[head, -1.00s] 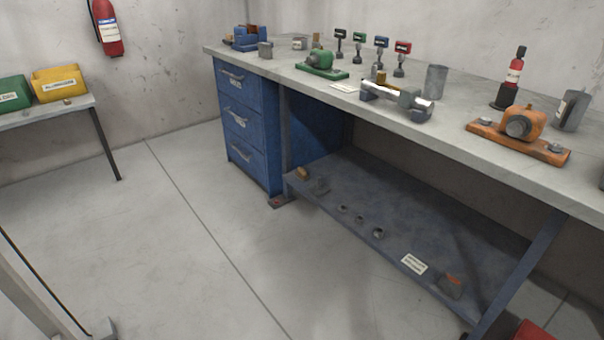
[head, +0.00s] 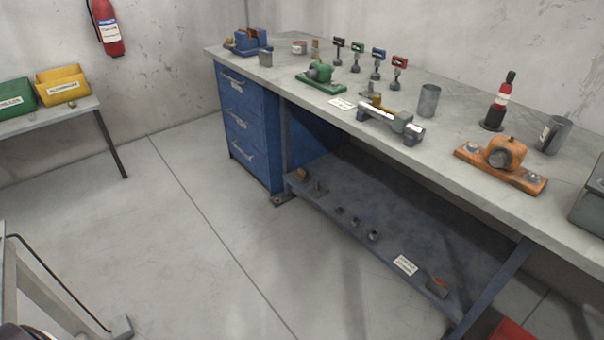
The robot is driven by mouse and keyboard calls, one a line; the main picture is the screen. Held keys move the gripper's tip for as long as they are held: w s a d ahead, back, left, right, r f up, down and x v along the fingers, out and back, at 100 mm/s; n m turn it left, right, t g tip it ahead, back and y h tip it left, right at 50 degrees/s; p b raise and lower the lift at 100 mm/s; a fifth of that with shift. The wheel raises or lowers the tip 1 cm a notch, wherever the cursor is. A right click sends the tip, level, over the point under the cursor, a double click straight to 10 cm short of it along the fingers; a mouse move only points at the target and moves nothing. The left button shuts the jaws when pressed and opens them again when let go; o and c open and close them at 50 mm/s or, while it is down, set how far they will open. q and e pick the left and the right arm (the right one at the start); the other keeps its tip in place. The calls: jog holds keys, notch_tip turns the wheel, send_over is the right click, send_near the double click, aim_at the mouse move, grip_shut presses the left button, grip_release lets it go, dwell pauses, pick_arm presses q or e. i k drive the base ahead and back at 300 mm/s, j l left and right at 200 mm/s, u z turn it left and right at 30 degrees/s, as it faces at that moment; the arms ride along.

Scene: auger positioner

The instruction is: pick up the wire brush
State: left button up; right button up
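I cannot clearly make out a wire brush in the head view. A small yellow-brown piece (head: 381,102) lies on the bench behind a grey metal device with a shiny bar (head: 392,121), which partly hides it. Another small tan piece (head: 302,174) lies at the left end of the lower shelf. Both are too small to identify as the brush. Neither of my grippers is in view.
The long workbench (head: 460,137) carries an orange pump-like unit (head: 504,153), a green unit (head: 320,76), a grey cup (head: 429,100) and several coloured tags on stands. Its lower shelf (head: 400,215) holds small parts. The floor (head: 190,240) in front is clear.

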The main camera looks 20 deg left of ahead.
aim_at(301, 175)
jog(key=i+j+z, duration=0.15)
jog(key=i+j, duration=1.25)
jog(key=i, duration=0.05)
